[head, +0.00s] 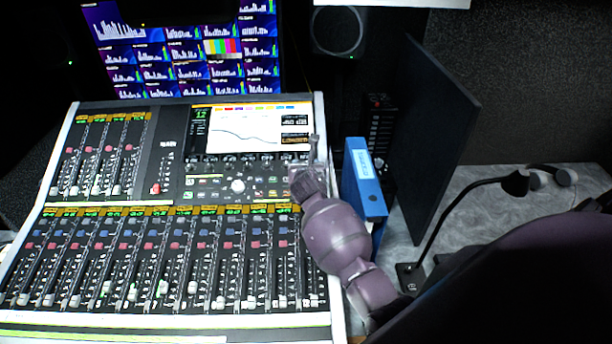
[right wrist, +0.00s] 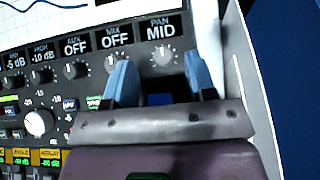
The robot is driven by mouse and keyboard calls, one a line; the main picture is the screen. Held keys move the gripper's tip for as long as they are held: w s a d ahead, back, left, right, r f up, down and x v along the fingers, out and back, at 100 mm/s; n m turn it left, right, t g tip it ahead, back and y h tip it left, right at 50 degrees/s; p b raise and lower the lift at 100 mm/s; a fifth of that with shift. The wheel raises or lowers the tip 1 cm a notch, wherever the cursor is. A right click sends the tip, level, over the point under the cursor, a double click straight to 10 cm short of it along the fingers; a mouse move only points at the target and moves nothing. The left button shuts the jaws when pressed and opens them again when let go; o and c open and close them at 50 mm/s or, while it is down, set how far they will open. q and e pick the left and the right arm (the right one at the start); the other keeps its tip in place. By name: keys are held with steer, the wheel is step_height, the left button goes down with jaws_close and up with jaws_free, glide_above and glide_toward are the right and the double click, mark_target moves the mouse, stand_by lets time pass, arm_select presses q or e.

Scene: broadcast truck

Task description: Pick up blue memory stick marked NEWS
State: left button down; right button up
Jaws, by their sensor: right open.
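My right gripper (head: 309,160) is over the upper right corner of the mixing console, by the right end of its screen. In the right wrist view the two blue fingers of my right gripper (right wrist: 160,78) are apart, over the row of knobs below the OFF and MID labels. A small dark blue piece (right wrist: 160,99) shows between the fingers, partly hidden by the gripper body. No NEWS marking can be read on it, so I cannot tell whether it is the memory stick. No memory stick can be made out in the head view. My left gripper is not in view.
The mixing console (head: 160,207) fills the left and middle. A blue binder (head: 366,190) with a white label stands upright just right of my right arm. A dark upright panel (head: 435,130) and a gooseneck microphone (head: 455,215) are further right. Monitors (head: 185,50) are behind.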

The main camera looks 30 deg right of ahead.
steer(key=shift+c, duration=0.3)
jaws_close()
steer(key=shift+r, duration=0.1)
